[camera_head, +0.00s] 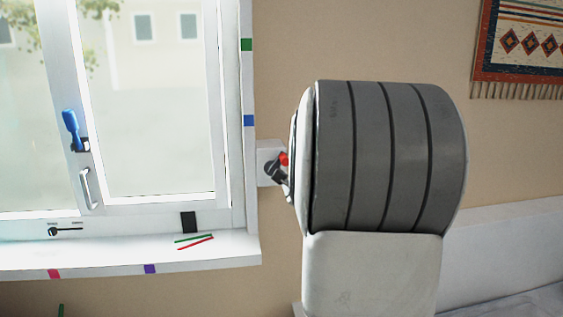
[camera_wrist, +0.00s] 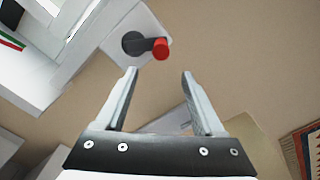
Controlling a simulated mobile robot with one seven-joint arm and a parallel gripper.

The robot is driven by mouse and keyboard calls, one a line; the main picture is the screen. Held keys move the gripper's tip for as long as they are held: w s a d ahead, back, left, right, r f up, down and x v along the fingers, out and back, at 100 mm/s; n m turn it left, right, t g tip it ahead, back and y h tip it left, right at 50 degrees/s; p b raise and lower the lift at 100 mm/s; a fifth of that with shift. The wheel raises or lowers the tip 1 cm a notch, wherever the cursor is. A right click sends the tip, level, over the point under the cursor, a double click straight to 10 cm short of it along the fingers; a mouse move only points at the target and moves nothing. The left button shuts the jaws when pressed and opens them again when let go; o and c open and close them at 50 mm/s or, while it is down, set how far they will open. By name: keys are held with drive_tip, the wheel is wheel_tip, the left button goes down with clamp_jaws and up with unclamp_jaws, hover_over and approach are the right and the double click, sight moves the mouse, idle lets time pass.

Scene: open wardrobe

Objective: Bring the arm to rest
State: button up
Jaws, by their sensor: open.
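My gripper (camera_wrist: 158,72) is open in the wrist view, its two pale fingers apart with nothing between them. Just beyond the fingertips is a dark switch lever with a red tip (camera_wrist: 160,48), mounted on a white wall box (camera_wrist: 113,47). No contact between the fingers and the lever shows. In the head view my arm, a grey-banded and white link, fills the centre right and hides my gripper. The red tip (camera_head: 284,159) shows at the arm's left edge, on the wall box (camera_head: 266,150), which is partly covered.
A white-framed window (camera_head: 223,110) with a blue handle (camera_head: 71,128) is at left. Thin green and red sticks (camera_head: 195,241) lie on its sill (camera_head: 120,262). A patterned hanging (camera_head: 520,50) is on the wall at upper right. A white ledge (camera_head: 500,250) is at lower right.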

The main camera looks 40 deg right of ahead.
drive_tip(key=shift+s+a, duration=0.35)
drive_tip(key=shift+s, duration=0.3)
